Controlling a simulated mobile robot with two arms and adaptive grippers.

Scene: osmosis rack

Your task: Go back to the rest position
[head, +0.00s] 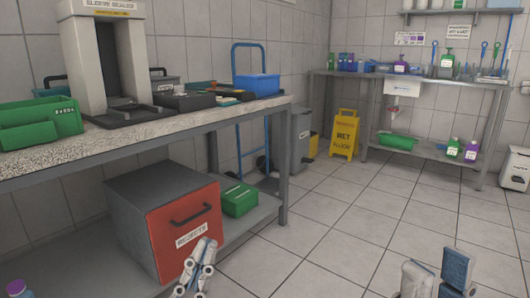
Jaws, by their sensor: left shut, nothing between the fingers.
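My left gripper (205,248) is at the bottom, left of the middle, in front of the grey cabinet with the red door. Its white fingers are together and hold nothing. At the bottom right, two blocky grey-blue parts (440,275) rise from the lower edge over the tiled floor. They look like the end of my right gripper, but they are cut off, and I cannot tell whether it is open or shut.
The workbench (150,145) spans the left, with green bins (40,122) and a sleeve sealer (105,55). Below is the reject cabinet (185,230). A bottle with a purple cap (17,288) shows bottom left. A yellow wet-floor sign (344,134) stands at the back. The floor between is clear.

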